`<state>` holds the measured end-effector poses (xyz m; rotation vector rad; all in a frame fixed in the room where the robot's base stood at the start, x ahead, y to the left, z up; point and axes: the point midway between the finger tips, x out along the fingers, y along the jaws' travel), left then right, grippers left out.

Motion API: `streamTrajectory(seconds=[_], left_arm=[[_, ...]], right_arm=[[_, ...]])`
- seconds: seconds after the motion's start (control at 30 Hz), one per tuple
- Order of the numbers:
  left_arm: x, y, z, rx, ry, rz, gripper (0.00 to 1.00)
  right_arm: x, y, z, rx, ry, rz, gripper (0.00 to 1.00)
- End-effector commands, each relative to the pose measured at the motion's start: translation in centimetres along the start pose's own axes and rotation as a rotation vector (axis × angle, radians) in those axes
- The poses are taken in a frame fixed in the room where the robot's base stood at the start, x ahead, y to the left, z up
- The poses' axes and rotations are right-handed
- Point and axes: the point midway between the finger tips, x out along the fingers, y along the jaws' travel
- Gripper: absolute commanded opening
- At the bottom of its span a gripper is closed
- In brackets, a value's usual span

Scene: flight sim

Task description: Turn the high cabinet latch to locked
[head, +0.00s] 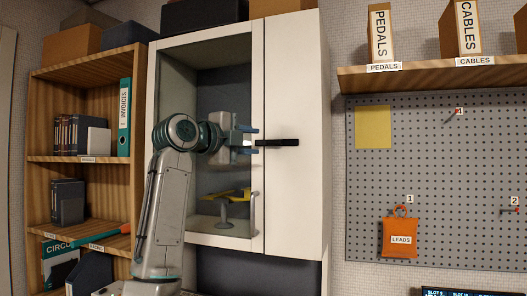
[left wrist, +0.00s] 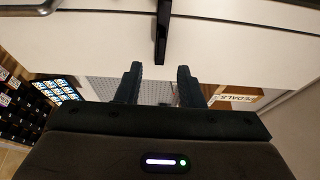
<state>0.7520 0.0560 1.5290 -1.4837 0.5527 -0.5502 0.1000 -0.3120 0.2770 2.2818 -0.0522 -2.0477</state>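The high cabinet (head: 292,200) is white and stands upright in the middle of the head view. Its latch (head: 277,142) is a black bar, lying horizontal across the seam beside the right-hand door panel. In the left wrist view the latch (left wrist: 161,35) points down between the two fingers, its tip close to fingertip level. My left gripper (head: 250,141) is open and empty in front of the cabinet, just left of the latch, fingers pointing right. A gap shows between latch and each finger in the wrist view. My right gripper is not in view.
A silver vertical handle (head: 253,213) is below the latch. A yellow model (head: 230,194) stands inside the cabinet's left part. A wooden shelf unit (head: 90,160) is at left. A pegboard (head: 440,160) with an orange pouch (head: 397,238) hangs at right.

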Motion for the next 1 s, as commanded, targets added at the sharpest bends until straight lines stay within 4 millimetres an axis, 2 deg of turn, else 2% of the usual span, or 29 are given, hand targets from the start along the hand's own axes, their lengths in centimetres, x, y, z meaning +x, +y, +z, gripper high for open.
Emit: streamTrajectory(seconds=[0.1, 0.23, 0.77, 0.87, 0.97, 1.0], left_arm=[[-1.6, 0.1, 0.0, 0.000, 0.000, -0.001, 0.35], [-2.4, 0.0, 0.0, 0.000, 0.000, -0.001, 0.35], [-2.4, 0.2, 0.1, -0.005, -0.001, 0.003, 0.35], [-2.1, 2.3, 0.8, -0.043, -0.013, 0.021, 0.35], [-1.6, 7.0, 2.4, -0.128, -0.044, 0.061, 0.35], [-1.5, 9.5, 3.1, -0.174, -0.061, 0.081, 0.35]], right_arm=[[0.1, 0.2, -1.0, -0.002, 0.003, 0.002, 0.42], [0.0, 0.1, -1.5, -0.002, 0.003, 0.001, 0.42], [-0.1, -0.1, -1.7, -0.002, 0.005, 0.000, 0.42], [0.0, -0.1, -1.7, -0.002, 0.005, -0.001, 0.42], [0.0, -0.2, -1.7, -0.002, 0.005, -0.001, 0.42], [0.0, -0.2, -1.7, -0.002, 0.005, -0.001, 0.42]])
